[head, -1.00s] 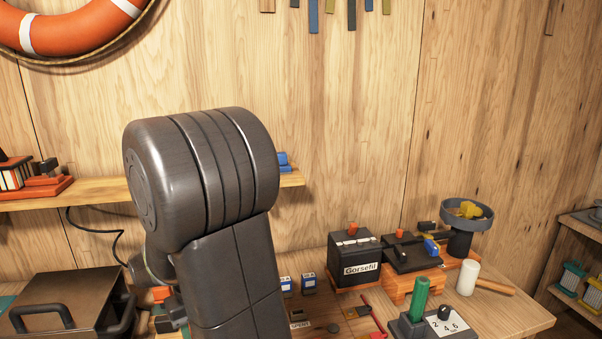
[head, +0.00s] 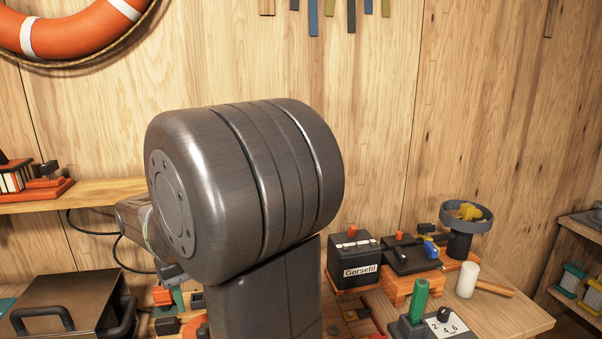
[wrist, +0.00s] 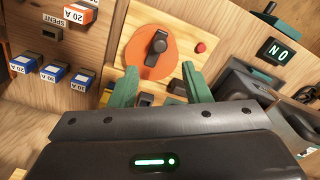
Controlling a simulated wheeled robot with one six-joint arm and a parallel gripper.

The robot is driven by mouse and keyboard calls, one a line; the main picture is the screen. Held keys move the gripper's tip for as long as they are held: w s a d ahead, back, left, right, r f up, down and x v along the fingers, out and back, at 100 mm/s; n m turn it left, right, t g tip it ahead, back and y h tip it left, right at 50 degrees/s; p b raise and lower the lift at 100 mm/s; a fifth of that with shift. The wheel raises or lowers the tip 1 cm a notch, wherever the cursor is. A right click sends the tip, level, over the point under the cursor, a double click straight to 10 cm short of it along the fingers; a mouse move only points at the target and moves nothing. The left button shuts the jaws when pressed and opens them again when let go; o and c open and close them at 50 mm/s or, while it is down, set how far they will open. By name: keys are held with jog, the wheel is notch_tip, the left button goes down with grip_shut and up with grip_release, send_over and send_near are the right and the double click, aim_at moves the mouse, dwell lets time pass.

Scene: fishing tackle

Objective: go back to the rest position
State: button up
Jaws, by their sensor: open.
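My gripper (wrist: 159,68) is open in the wrist view, with two green fingers spread apart and nothing held between them. Beyond the fingertips is an orange disc with a black rotary knob (wrist: 157,45) on a pale wooden board. The fingers look apart from the knob, though the exact height is hard to tell. In the head view my large dark arm link fills the middle and hides much of the bench. Only a small part of my wrist shows at its left edge.
A red button (wrist: 201,47) sits beside the disc. Blue-and-white fuses (wrist: 54,71) stand at the left. A dark metal box (head: 75,295) is at left.

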send_near(194, 331)
jog(key=s+d+f, duration=0.2)
jog(key=f, duration=0.1)
jog(key=s+d+f, duration=0.1)
jog(key=s+f, duration=0.1)
jog(key=shift+d, duration=0.35)
jog(key=shift+a+f, duration=0.15)
jog(key=shift+f, duration=0.05)
jog(key=shift+a+m+b, duration=0.15)
jog(key=shift+a+m, duration=0.2)
jog(key=shift+m, duration=0.55)
jog(key=shift+a+m+b, duration=0.15)
jog(key=shift+a+m, duration=0.15)
jog(key=shift+m, duration=0.6)
jog(key=shift+d+r, duration=0.1)
